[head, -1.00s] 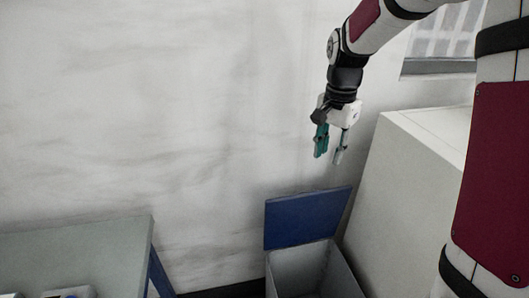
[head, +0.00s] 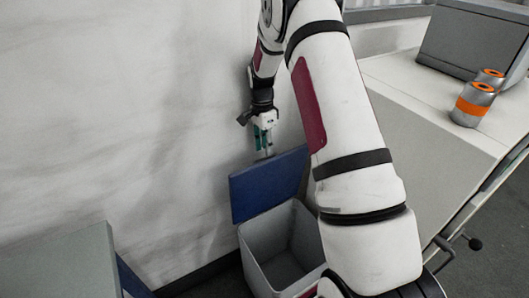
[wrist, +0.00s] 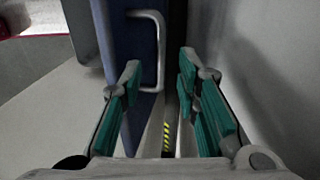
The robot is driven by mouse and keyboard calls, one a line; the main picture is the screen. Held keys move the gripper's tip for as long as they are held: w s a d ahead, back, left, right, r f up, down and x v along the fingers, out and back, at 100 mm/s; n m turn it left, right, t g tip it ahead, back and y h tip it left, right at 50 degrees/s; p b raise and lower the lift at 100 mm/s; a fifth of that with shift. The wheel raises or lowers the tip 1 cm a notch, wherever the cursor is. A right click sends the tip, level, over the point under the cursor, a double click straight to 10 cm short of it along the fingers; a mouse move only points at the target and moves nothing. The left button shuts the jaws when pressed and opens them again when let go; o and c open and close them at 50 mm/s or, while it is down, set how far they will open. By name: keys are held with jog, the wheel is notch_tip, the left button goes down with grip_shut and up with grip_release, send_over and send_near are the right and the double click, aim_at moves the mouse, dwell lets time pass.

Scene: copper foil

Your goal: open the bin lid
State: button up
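The bin (head: 262,252) is a grey open box on the floor by the wall, and its inside shows in the head view. Its blue lid (head: 262,188) stands raised, tilted up at the back of the bin. In the wrist view the lid (wrist: 130,75) is seen edge-on, with a pale bar handle (wrist: 158,50) on it. My gripper (head: 264,143) is above and behind the lid's upper edge in the head view. In the wrist view my gripper (wrist: 160,105) is open, its teal fingers wide apart with nothing held between them.
A grey-green table (head: 65,262) stands at lower left. A white counter (head: 430,140) on the right carries orange-banded cans (head: 472,103) and a grey box (head: 480,45). The wall is close behind the lid. Floor shows at lower right.

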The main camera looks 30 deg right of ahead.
aim_at(274, 159)
jog(key=shift+s+f, duration=0.15)
jog(key=shift+f, duration=1.3)
jog(key=shift+c, duration=0.6)
grip_shut()
jog(key=s+p, duration=0.2)
jog(key=s, duration=0.3)
jog(key=shift+s+f, duration=0.1)
jog(key=shift+s, duration=0.25)
